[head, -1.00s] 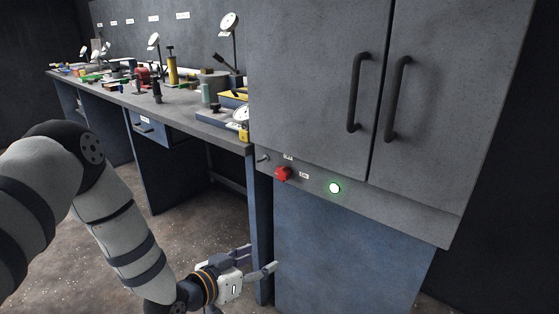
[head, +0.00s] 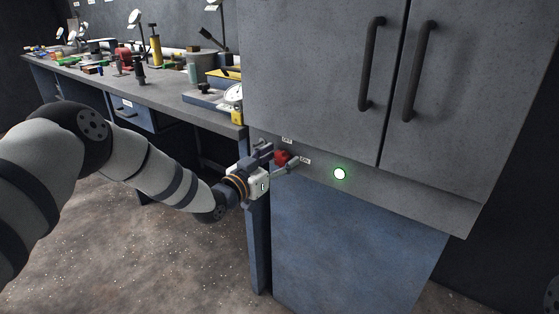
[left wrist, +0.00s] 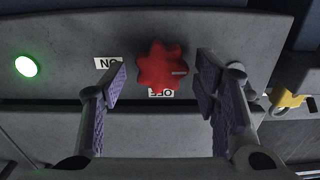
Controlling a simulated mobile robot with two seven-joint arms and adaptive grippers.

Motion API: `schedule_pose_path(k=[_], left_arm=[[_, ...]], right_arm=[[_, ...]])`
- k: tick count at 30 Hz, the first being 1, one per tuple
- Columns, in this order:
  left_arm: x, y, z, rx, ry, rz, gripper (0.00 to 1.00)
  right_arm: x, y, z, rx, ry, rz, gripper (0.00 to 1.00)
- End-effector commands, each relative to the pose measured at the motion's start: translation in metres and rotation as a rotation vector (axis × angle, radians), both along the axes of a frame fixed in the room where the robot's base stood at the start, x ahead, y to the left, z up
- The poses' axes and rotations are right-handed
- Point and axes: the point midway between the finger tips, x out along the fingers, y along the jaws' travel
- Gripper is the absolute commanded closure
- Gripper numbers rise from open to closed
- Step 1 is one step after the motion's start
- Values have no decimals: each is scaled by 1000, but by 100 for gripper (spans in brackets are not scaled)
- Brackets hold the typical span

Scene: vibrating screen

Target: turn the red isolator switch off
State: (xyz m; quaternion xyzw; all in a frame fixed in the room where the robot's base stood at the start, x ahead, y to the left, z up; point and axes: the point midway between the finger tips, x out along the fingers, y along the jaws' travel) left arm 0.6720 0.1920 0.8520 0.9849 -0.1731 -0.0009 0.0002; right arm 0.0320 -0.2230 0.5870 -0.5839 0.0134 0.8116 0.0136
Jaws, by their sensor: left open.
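The red isolator switch (head: 282,157) is a lobed knob on the grey panel strip under the cabinet doors. In the left wrist view the red knob (left wrist: 160,66) sits between the fingers of my open left gripper (left wrist: 162,72), with a gap on each side. A pale mark on the knob points right in that view. An ON label (left wrist: 108,63) is left of the knob and an OFF label (left wrist: 161,92) is just below it, both upside down. My right gripper is not in view.
A lit green lamp (head: 340,174) is right of the switch on the same panel. Cabinet doors with dark handles (head: 417,72) are above. A workbench (head: 170,108) crowded with tools and gauges stands to the left. The floor in front is clear.

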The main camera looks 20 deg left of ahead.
Motion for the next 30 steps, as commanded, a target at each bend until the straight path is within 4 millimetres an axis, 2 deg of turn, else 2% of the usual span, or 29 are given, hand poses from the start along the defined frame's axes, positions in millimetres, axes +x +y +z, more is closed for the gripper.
schedule_pose_path(k=[7, 13, 22, 30], left_arm=[[2, -1, 2, 0, -2, 0, 44], [1, -1, 2, 0, -2, -1, 89], [1, -2, 1, -23, 8, -3, 89], [1, -1, -1, -168, 63, -5, 89]], right_arm=[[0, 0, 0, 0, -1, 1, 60], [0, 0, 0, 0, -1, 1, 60], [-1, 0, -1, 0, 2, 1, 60], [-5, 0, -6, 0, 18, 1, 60]])
